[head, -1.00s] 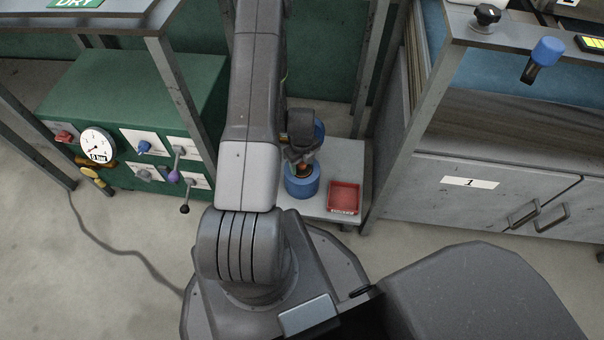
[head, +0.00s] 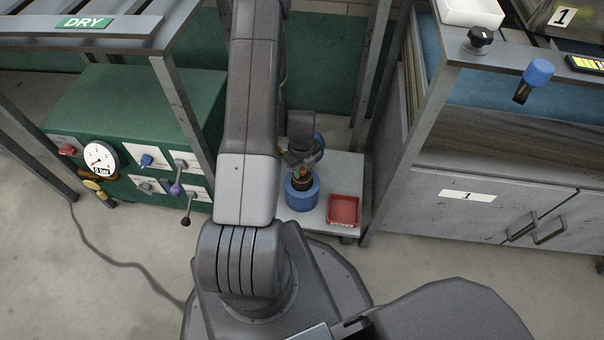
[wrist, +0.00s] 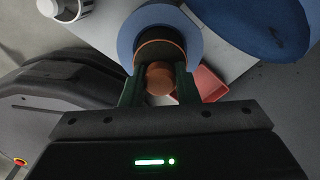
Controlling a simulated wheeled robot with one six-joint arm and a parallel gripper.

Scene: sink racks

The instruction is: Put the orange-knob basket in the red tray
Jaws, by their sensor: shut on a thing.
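My gripper (wrist: 158,86) is shut on the orange knob (wrist: 160,77) of a dark basket (wrist: 159,48) with an orange band. In the wrist view the basket stands in front of the round blue holder (wrist: 190,30). In the head view the basket (head: 302,183) shows at the mouth of the blue holder (head: 302,198), below my gripper (head: 301,165). How much of it is inside the holder cannot be told. The red tray (head: 344,211) sits just right of the holder on the same low grey stand. It looks empty, and part of it shows in the wrist view (wrist: 209,84).
A second blue round thing (head: 318,147) stands behind my gripper. A green cabinet (head: 125,115) with a gauge and levers is at left. A grey bench (head: 470,195) labelled 1 stands at right. A table post (head: 378,175) rises close right of the tray.

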